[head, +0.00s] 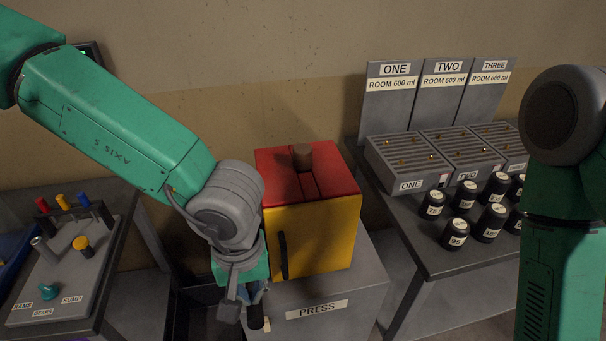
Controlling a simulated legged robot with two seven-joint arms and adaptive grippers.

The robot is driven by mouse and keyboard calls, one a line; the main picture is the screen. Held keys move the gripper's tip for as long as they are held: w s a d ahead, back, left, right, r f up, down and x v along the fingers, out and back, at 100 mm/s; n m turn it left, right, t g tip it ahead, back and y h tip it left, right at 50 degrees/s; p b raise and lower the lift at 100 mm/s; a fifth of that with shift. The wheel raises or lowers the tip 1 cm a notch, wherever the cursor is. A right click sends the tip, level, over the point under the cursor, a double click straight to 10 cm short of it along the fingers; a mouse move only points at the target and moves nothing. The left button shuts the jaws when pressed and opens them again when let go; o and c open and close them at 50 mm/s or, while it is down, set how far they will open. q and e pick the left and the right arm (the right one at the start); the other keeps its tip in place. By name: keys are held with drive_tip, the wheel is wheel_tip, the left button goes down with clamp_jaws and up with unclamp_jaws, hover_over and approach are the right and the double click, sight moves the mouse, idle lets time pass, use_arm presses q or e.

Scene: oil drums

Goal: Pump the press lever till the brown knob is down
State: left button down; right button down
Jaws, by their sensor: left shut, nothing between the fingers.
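The press (325,235) is a yellow box with a red top, standing on a grey stand labelled PRESS. The brown knob (302,156) stands up above the red top at the slot. A dark upright strip (283,256) shows on the yellow front; I cannot tell if it is the lever or its slot. A black rod end (257,317), possibly the lever's grip, shows low beside my left gripper. My left gripper (242,305) points down in front of the press's left side, shut and empty; whether it touches the rod is unclear. My right gripper is out of view.
Left is a table with a grey panel (65,270) of coloured knobs. My right arm covers the far right.

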use_arm(q)
wheel_tip(320, 180, up, 8)
drive_tip(key=w, duration=0.1)
drive_tip(key=shift+w+a, duration=0.25)
drive_tip(key=shift+f, duration=0.15)
drive_tip(key=shift+s+d+f+b, duration=0.1)
drive_tip(key=shift+s+f+b, duration=0.3)
drive_tip(key=shift+f, duration=1.05)
drive_tip(key=shift+s+d+f+b, duration=0.15)
drive_tip(key=shift+f+b, duration=0.3)
drive_tip(key=shift+f, duration=0.95)
drive_tip(key=shift+s+f+b, duration=0.35)
drive_tip(key=shift+f+b, duration=0.1)
drive_tip(key=shift+f, duration=1)
drive_tip(key=f+p, duration=0.2)
drive_tip(key=f, duration=0.1)
drive_tip(key=shift+s+d+f, duration=0.15)
drive_tip(key=shift+s, duration=0.25)
wheel_tip(320, 180, up, 12)
drive_tip(key=w, duration=0.2)
drive_tip(key=shift+w+a+p, duration=0.25)
drive_tip(key=shift+a+p, duration=0.05)
drive_tip(key=shift+a, duration=0.1)
